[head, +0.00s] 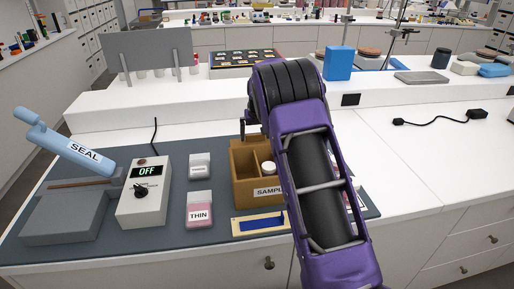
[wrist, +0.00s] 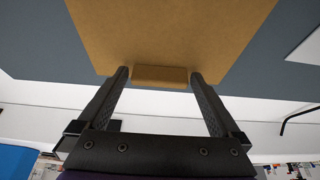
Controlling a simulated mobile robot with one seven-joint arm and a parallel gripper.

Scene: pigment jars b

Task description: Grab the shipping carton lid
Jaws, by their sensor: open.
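The shipping carton (head: 252,190) stands on the dark mat in the head view, open at the top, with dividers and a white-lidded jar (head: 268,167) inside. Its right part is hidden behind my arm. In the wrist view a flat tan panel, which looks like the carton lid (wrist: 170,30), fills the top middle. A small tan tab (wrist: 160,77) sticks out from its near edge. My gripper (wrist: 159,76) is open, with one finger on each side of the tab and a narrow gap at both. My fingers are largely hidden in the head view.
A control box reading OFF (head: 145,193), a jar marked THIN (head: 199,210), another small jar (head: 200,166) and a blue SEAL tool (head: 65,142) over a grey block (head: 67,212) stand left of the carton. A raised white shelf (head: 110,105) runs behind. The right counter is mostly clear.

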